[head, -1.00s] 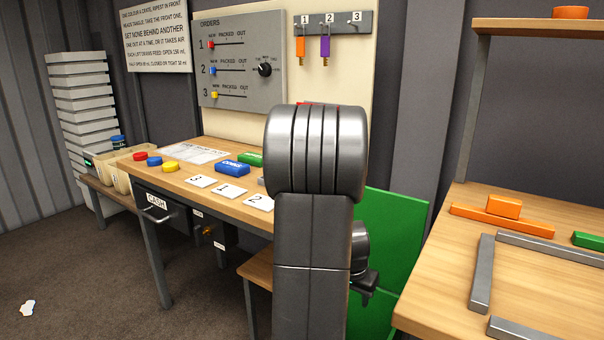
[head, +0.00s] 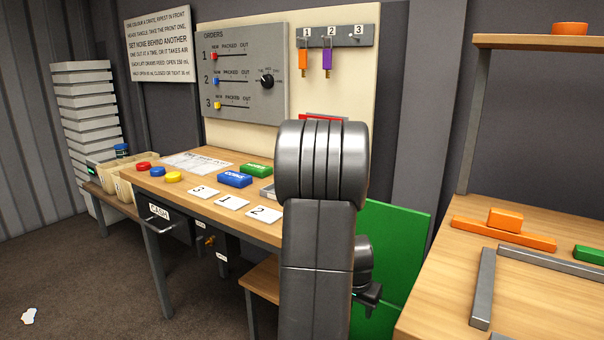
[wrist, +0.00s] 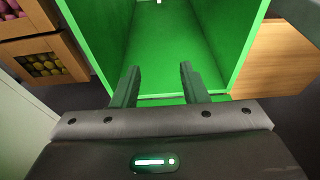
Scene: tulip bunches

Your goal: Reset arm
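My arm stands folded in the middle of the head view, in front of the desk. In the wrist view my gripper (wrist: 160,85) has its two dark fingers apart with nothing between them. Beyond the fingers is the inside of a green box-like space (wrist: 168,50). The green panel (head: 395,255) also shows behind my arm in the head view. The fingertips are hidden behind my arm in the head view.
The desk (head: 265,228) holds number cards, coloured buttons and a blue block (head: 235,180). A wooden bench (head: 430,305) with grey rails and an orange bar (head: 503,234) is at the right. Stacked white crates (head: 88,120) stand at the left. Wooden crates (wrist: 45,60) show in the wrist view. Floor is open at the lower left.

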